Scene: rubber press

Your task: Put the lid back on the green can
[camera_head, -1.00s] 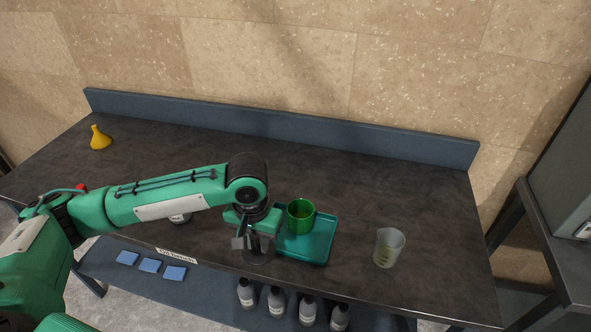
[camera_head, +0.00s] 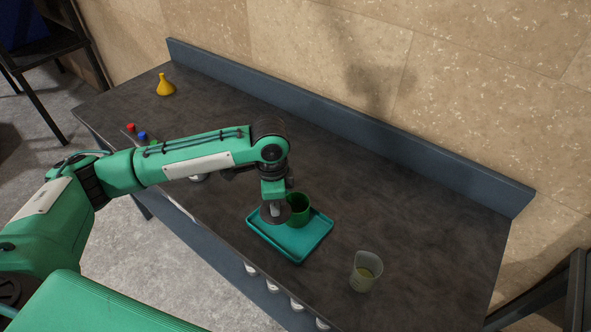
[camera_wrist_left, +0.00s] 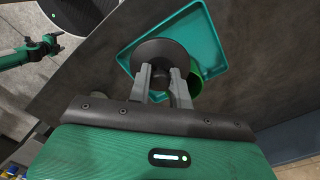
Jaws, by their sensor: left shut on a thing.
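The green can (camera_head: 299,211) stands open on the teal tray (camera_head: 318,236). My left gripper (camera_head: 273,204) is shut on the round dark grey lid (camera_head: 269,217), just left of the can. The lid covers part of the can's left side in the head view; I cannot tell whether they touch. In the left wrist view the gripper (camera_wrist_left: 162,76) holds the lid (camera_wrist_left: 160,50) beside the can (camera_wrist_left: 195,82), partly hiding it, over the tray (camera_wrist_left: 203,22). A green arm at that view's left, perhaps my right one, ends in a dark gripper (camera_wrist_left: 49,42), too small to read.
A clear beaker (camera_head: 365,271) with yellowish contents stands right of the tray near the front edge. A yellow flask (camera_head: 165,86) is at the far left, with small red (camera_head: 131,127) and blue (camera_head: 142,135) items nearer. The table's back right is clear, before a raised back edge (camera_head: 350,121).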

